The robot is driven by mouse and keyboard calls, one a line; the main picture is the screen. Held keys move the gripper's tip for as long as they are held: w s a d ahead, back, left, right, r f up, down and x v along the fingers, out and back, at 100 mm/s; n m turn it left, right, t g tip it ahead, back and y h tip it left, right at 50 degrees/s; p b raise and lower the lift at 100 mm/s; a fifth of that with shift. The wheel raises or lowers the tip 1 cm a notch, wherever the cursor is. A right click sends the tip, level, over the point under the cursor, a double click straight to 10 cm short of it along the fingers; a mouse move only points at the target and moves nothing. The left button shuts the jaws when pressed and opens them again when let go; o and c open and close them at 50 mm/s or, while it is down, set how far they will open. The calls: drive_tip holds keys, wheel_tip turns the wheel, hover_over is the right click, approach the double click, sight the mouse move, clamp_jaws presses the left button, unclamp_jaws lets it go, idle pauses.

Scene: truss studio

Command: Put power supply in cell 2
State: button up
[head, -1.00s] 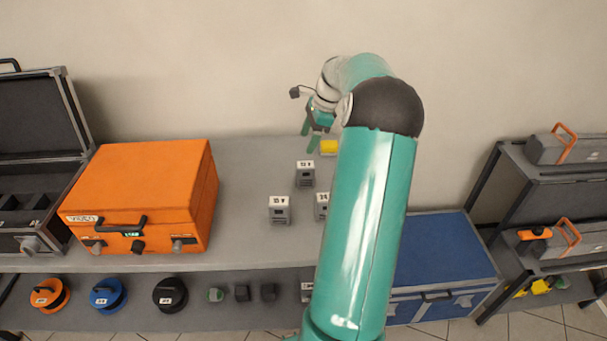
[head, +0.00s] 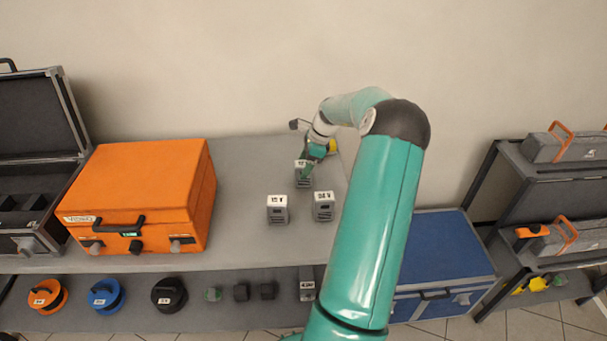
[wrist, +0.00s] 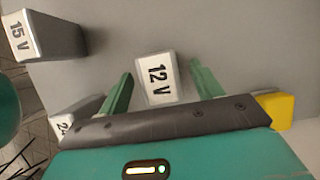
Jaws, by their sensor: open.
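A grey power supply with a white "12 V" label (wrist: 158,78) lies between the two green fingers of my gripper (wrist: 161,72) in the wrist view. The fingers are open, with gaps on both sides of it. In the head view my gripper (head: 308,163) is over the rear grey box (head: 303,181) on the table. Two more grey labelled boxes stand nearer the front, one left (head: 277,211) and one right (head: 324,208). The wrist view shows a "15 V" unit (wrist: 55,38) and a partly hidden "24" label (wrist: 62,127). I cannot make out a cell numbered 2.
An open black case (head: 38,150) with dark compartments stands at far left, beside a closed orange case (head: 140,190). A yellow block (wrist: 278,109) is close by my gripper. Reels and small items, including a black reel (head: 169,295), fill the lower shelf. A blue case (head: 440,250) stands right.

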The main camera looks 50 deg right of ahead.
drive_tip(key=shift+x, duration=1.45)
drive_tip(key=c, duration=1.4)
drive_tip(key=shift+r, duration=0.1)
